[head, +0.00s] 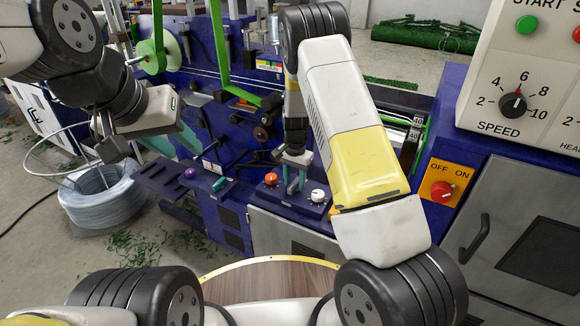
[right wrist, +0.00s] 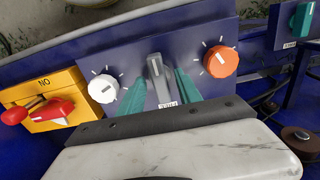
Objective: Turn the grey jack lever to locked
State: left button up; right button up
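The grey jack lever (head: 295,184) stands on a dark blue panel between an orange knob (head: 271,179) and a white knob (head: 318,196). In the right wrist view the lever (right wrist: 159,77) rises between the teal fingers of my right gripper (right wrist: 161,82). The fingers are apart on either side of the lever, with a gap visible at each side. A small label upside down by the lever's base seems to read FREE. In the head view my right gripper (head: 296,178) partly hides the lever. My left gripper (head: 174,142) is away to the left, its teal fingers apart and empty.
A red rotary switch on an orange plate (head: 443,185) is right of the panel. A panel with a purple knob and teal lever (head: 205,179) lies to the left. A wire coil (head: 103,195) stands on the floor. A round wooden table (head: 270,276) is in front.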

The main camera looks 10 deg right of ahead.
aim_at(294, 183)
notch_tip(294, 183, up, 8)
jog(key=shift+f, duration=0.1)
dwell(0.4)
